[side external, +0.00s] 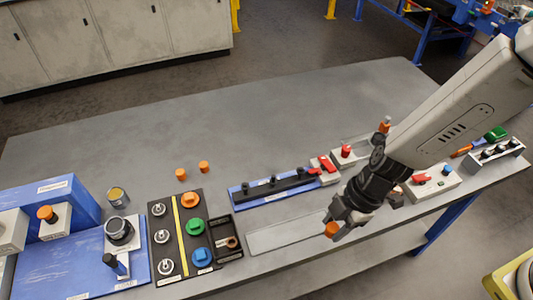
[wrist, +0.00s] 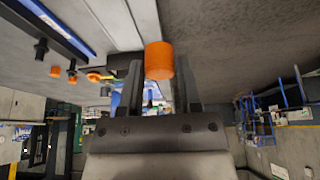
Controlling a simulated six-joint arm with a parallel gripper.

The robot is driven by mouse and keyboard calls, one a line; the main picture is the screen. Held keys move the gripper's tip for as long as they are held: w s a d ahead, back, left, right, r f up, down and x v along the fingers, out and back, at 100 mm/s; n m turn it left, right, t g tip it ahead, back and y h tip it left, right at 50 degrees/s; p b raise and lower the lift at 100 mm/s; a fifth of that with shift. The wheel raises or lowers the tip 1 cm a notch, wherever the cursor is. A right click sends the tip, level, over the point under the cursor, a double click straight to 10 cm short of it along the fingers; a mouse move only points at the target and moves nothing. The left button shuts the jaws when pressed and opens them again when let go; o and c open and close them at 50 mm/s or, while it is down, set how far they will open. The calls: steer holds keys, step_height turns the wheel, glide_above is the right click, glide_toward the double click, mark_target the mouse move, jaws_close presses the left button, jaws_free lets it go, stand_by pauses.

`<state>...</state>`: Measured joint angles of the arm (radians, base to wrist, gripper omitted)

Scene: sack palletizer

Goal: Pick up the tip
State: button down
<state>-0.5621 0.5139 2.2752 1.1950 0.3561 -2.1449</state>
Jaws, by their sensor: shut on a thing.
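An orange cylindrical tip (side external: 331,230) is at the end of my gripper (side external: 340,219) in the side view, above the front part of the bench. The wrist view shows the orange tip (wrist: 159,61) between the two dark fingers of my gripper (wrist: 160,82). The fingers are shut on it, and its near end is partly hidden by them. Two similar small orange pieces, a left one (side external: 181,174) and a right one (side external: 204,167), stand apart on the grey bench.
A blue rail with black pegs (side external: 272,185) lies left of my gripper. A light flat plate (side external: 287,233) lies near the front edge. A black tray with coloured knobs (side external: 181,235) is further left. Switch boxes (side external: 433,183) stand at right. The back of the bench (side external: 250,110) is clear.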

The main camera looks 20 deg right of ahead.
steer(key=shift+s+d+r, duration=0.35)
steer(key=shift+s+d, duration=0.05)
steer(key=shift+s, duration=0.25)
steer(key=shift+s+d+r, duration=0.35)
steer(key=shift+s+d, duration=0.1)
steer(key=shift+s, duration=0.25)
steer(key=shift+s+d+r, duration=0.35)
steer(key=shift+s+d, duration=0.05)
steer(key=shift+s, duration=0.25)
steer(key=shift+w, duration=0.1)
